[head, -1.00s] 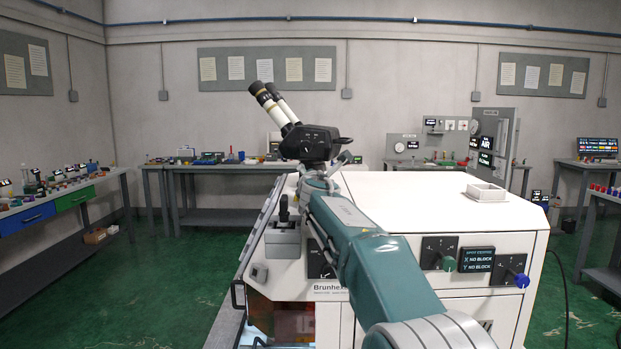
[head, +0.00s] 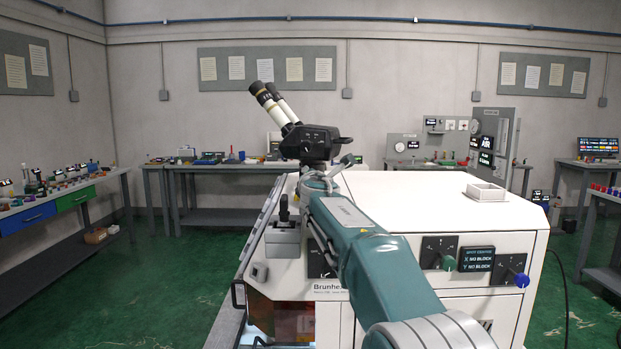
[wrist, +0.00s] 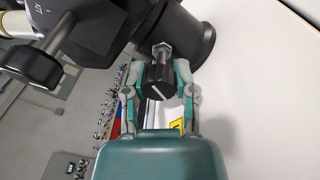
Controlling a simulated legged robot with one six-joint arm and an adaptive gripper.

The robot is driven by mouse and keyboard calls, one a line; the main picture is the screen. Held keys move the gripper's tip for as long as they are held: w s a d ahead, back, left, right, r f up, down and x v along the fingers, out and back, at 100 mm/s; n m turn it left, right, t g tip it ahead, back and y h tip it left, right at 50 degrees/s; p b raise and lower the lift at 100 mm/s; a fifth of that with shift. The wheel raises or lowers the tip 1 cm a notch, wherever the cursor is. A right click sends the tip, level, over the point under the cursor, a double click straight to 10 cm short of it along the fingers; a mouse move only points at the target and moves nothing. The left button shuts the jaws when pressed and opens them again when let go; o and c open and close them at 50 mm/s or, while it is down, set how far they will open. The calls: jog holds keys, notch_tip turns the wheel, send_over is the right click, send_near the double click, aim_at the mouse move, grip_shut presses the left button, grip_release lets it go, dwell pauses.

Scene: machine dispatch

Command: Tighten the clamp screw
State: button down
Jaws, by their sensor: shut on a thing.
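The clamp screw (wrist: 159,77) shows in the wrist view as a dark knob with a pale line across its face and a metal shank behind it. The shank runs to the black round base (wrist: 190,40) of the microscope. My gripper (wrist: 157,85) has one finger on each side of the knob and is shut on it. In the head view the microscope (head: 318,143) stands on the white machine, with my gripper (head: 318,176) at its base. The knob cannot be made out there because my arm covers that spot.
The white machine (head: 420,205) has a flat, mostly clear top with a small square tray (head: 486,192) at the right. A joystick box (head: 283,238) sits left of my arm. In the wrist view, a microscope lever (wrist: 40,55) is close at the left.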

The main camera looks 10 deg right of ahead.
jog(key=shift+w+f+m, duration=0.1)
jog(key=shift+m, duration=3.1)
jog(key=shift+f, duration=0.1)
jog(key=shift+c, duration=2)
grip_release()
jog(key=shift+r+n, duration=0.2)
jog(key=shift+n, duration=3.4)
